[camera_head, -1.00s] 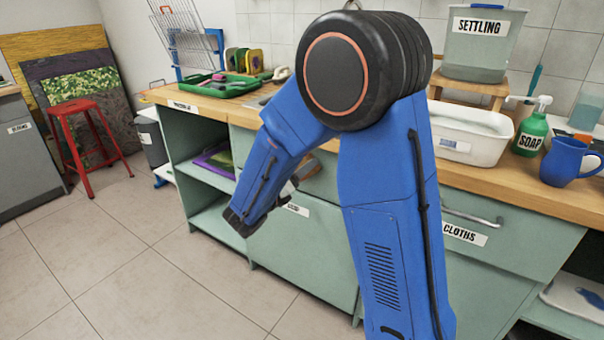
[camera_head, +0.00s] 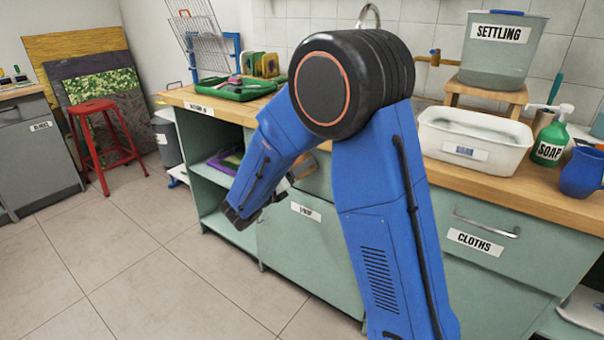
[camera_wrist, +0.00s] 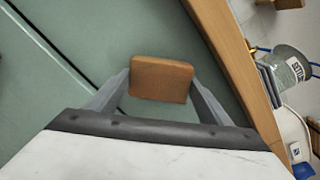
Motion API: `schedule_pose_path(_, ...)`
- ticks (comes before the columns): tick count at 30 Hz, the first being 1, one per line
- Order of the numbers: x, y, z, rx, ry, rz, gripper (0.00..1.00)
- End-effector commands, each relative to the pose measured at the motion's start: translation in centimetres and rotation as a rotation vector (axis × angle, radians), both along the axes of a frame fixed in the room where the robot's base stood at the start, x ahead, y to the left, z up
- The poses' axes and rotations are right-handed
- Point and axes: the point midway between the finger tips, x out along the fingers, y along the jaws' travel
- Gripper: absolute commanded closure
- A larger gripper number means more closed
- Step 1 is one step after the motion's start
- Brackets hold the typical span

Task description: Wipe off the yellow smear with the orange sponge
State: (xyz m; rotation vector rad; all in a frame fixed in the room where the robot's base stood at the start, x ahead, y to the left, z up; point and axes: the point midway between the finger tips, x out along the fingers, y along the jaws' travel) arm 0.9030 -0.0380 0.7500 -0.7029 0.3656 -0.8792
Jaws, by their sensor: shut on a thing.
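The orange-brown sponge (camera_wrist: 161,79) is held between the two grey fingers of my gripper (camera_wrist: 160,88) in the wrist view. The fingers touch its left and right sides. Green cabinet fronts (camera_wrist: 100,40) lie beyond the sponge, and the wooden counter edge (camera_wrist: 235,60) runs along the right. In the head view my blue arm is bent in front of the cabinets and largely hides the gripper. I see no yellow smear in either view.
The wooden counter (camera_head: 540,190) carries a white basin (camera_head: 474,160), a soap bottle (camera_head: 549,140), a blue mug (camera_head: 583,172), a settling tank (camera_head: 497,75) and a green tray (camera_head: 232,92). A red stool (camera_head: 95,110) stands at the left. The tiled floor (camera_head: 130,240) is clear.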

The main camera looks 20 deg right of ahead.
Motion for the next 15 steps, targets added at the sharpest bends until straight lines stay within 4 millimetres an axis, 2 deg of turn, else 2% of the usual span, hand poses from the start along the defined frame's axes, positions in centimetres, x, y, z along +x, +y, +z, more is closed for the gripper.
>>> schedule_pose_path(8,0.8,0.5,0.0,0.001,-0.001,0.0,0.48)
schedule_pose_path(15,2.2,1.4,0.0,0.001,-0.002,0.0,0.48)
